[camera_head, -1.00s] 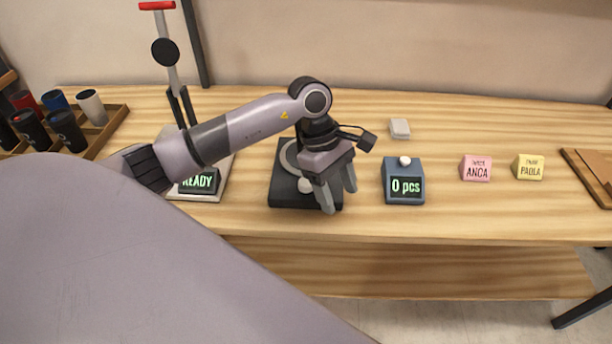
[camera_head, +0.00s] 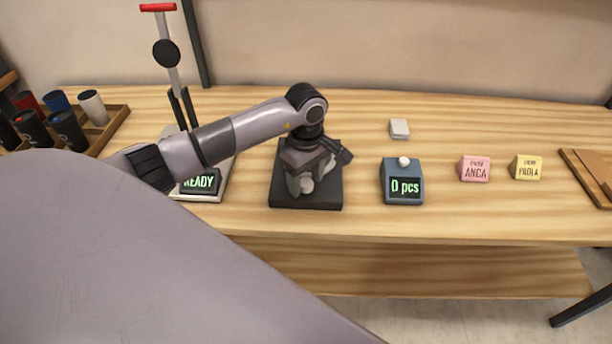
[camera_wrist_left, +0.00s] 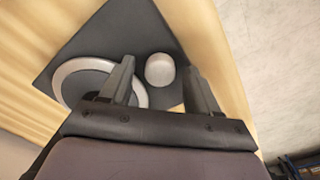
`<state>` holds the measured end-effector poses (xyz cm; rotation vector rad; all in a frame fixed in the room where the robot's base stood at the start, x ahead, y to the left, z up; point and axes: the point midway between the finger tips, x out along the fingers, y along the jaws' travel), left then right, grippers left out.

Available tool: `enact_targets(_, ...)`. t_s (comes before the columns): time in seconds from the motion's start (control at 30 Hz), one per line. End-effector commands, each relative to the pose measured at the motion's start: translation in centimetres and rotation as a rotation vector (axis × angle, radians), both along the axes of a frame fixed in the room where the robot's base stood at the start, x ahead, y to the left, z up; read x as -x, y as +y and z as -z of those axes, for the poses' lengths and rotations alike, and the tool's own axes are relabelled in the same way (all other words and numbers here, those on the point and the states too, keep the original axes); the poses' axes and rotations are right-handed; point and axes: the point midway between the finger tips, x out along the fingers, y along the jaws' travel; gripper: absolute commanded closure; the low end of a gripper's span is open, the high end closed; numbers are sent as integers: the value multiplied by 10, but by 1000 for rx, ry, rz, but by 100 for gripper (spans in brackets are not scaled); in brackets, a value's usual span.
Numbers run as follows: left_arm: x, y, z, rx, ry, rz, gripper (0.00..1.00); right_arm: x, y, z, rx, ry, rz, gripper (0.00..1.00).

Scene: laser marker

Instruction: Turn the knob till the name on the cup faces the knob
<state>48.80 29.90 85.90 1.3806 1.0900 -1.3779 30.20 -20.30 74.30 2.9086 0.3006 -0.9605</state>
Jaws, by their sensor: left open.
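The knob (camera_wrist_left: 160,70) is a pale round cap on a dark square base (camera_head: 325,199). In the wrist view it lies between the two fingers of my left gripper (camera_wrist_left: 160,85), with a gap on each side. The gripper (camera_head: 307,183) is open and over the base in the head view, where the knob shows partly between the fingers. A round dark plate with a silver ring (camera_wrist_left: 72,68) lies beside the knob, partly behind a finger. I see no cup on the plate's visible part. My right gripper is not in view.
Several dark, red, blue and white cups (camera_head: 68,130) stand in a wooden tray at the left. The laser stand (camera_head: 215,190) reads READY. A blue counter box (camera_head: 402,170) reads 0 pcs. Pink ANCA (camera_head: 475,170) and yellow PAOLA (camera_head: 526,168) blocks stand to the right.

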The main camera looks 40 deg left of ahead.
Motion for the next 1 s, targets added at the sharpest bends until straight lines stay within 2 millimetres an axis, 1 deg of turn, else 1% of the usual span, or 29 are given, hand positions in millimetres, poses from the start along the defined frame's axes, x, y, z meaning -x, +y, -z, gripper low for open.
enact_targets(0.13,0,0,0,1,0,0,39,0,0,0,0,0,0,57)
enact_targets(0.17,0,0,0,1,0,0,49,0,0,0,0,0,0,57)
enact_targets(0.2,0,0,0,1,0,0,62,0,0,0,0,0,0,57)
enact_targets(0.27,0,0,0,1,0,0,81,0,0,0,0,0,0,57)
enact_targets(0.3,0,0,0,1,0,0,94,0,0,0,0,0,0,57)
enact_targets(0.67,0,0,0,1,1,-38,95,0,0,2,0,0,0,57)
enact_targets(0.87,0,0,1,1,1,-144,95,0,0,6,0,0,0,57)
enact_targets(1.0,0,0,2,1,1,-259,95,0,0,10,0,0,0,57)
